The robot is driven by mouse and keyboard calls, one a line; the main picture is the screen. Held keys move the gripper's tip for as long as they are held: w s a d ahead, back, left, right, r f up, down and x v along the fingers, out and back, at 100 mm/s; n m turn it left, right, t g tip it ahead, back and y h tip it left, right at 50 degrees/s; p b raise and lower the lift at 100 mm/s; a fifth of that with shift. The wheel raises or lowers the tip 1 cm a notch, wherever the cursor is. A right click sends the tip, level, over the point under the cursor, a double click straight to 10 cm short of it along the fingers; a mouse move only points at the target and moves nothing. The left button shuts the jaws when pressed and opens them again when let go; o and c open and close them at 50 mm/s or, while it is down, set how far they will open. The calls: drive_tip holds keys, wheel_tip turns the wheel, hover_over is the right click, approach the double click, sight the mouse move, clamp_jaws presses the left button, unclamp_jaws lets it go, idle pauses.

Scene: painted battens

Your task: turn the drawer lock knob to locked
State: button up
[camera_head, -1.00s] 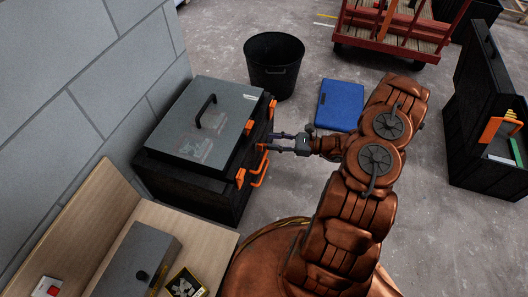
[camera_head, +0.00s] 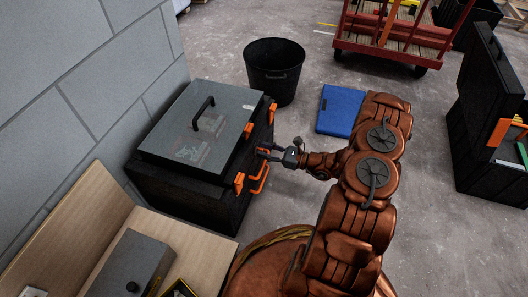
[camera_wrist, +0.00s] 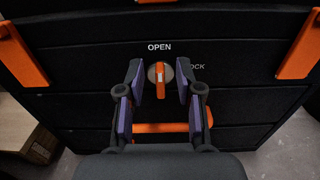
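The drawer lock knob (camera_wrist: 160,76) shows in the wrist view as a round grey disc with an orange grip bar. The bar stands upright, in line with the white word OPEN above it. A second label, partly hidden and ending in OCK, is to the right. The knob is on the dark front of the black tool chest (camera_head: 190,195). My gripper (camera_wrist: 160,82) is open, one finger on each side of the knob, with gaps between the fingers and the bar. In the head view my gripper (camera_head: 268,153) is at the chest's front.
An orange drawer handle (camera_wrist: 165,127) is below the knob, and orange latches (camera_wrist: 303,48) flank it. A black bin (camera_head: 274,72), a blue case (camera_head: 340,109) and a red cart (camera_head: 395,35) stand beyond. A wooden bench (camera_head: 190,243) is at lower left.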

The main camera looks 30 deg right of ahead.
drive_tip(key=shift+w+a, duration=0.25)
drive_tip(key=shift+a, duration=0.05)
drive_tip(key=shift+c, duration=0.2)
clamp_jaws()
